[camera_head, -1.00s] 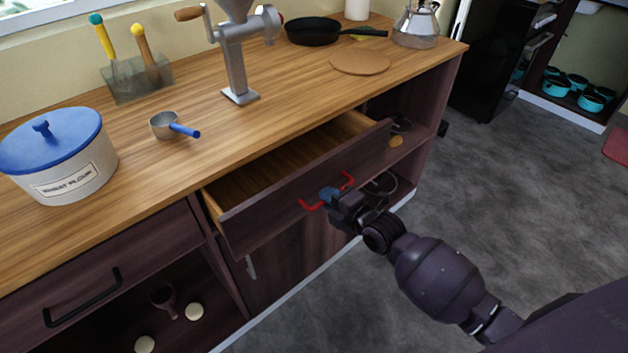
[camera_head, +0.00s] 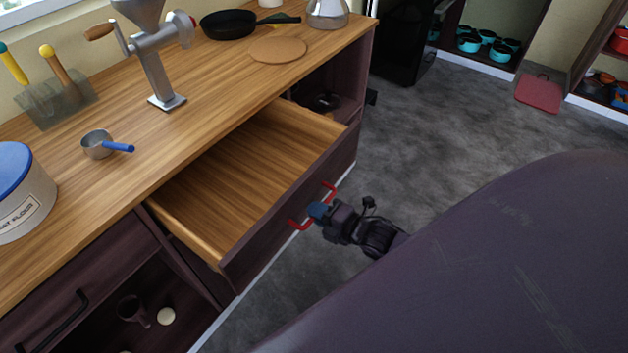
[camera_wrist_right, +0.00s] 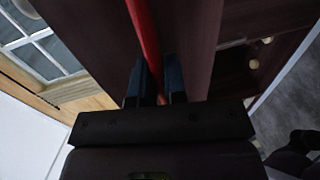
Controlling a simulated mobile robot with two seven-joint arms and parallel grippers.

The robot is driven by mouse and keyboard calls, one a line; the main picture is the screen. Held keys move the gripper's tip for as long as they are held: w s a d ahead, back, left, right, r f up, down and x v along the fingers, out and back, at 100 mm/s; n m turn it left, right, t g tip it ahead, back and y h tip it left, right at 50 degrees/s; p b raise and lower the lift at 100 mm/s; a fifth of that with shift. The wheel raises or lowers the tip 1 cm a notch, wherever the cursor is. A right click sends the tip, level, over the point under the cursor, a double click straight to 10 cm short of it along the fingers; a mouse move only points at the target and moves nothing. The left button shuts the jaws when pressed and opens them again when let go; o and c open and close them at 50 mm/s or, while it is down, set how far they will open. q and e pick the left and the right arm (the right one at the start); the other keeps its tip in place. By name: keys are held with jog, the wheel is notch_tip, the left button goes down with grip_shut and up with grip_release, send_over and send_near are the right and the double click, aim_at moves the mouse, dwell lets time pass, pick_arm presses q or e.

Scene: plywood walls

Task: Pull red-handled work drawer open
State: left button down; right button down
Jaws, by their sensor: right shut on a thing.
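The work drawer (camera_head: 270,232) stands well out from the counter, and its bare wooden inside shows. Its red handle (camera_head: 299,225) is on the dark front panel. My right gripper (camera_head: 318,210) is shut on the middle of the red handle. In the right wrist view the red handle (camera_wrist_right: 144,35) runs down between the two dark fingers of the right gripper (camera_wrist_right: 158,82). The drawer looks empty. My left gripper is not in any view.
The wooden counter (camera_head: 215,110) holds a grinder (camera_head: 155,65), a small scoop (camera_head: 98,144), a flour canister (camera_head: 22,205), a skillet (camera_head: 230,24) and a round board (camera_head: 277,50). Grey floor (camera_head: 430,130) is free to the right. A shut drawer with a black handle (camera_head: 65,325) is at lower left.

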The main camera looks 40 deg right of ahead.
jog(key=c, duration=1.2)
grip_release()
jog(key=v, duration=1)
jog(key=shift+s+d+p, duration=0.15)
jog(key=shift+s+p, duration=0.15)
jog(key=shift+s, duration=0.05)
jog(key=s+a+f+m+g+h, duration=0.1)
jog(key=s+f+m+h, duration=0.1)
jog(key=m, duration=0.8)
jog(key=s+a+f+m+g+h, duration=0.2)
jog(key=f+m+h, duration=0.1)
jog(key=m, duration=0.8)
jog(key=shift+s+a+f+h, duration=0.2)
jog(key=shift+a+f+h, duration=0.15)
jog(key=shift+f, duration=0.1)
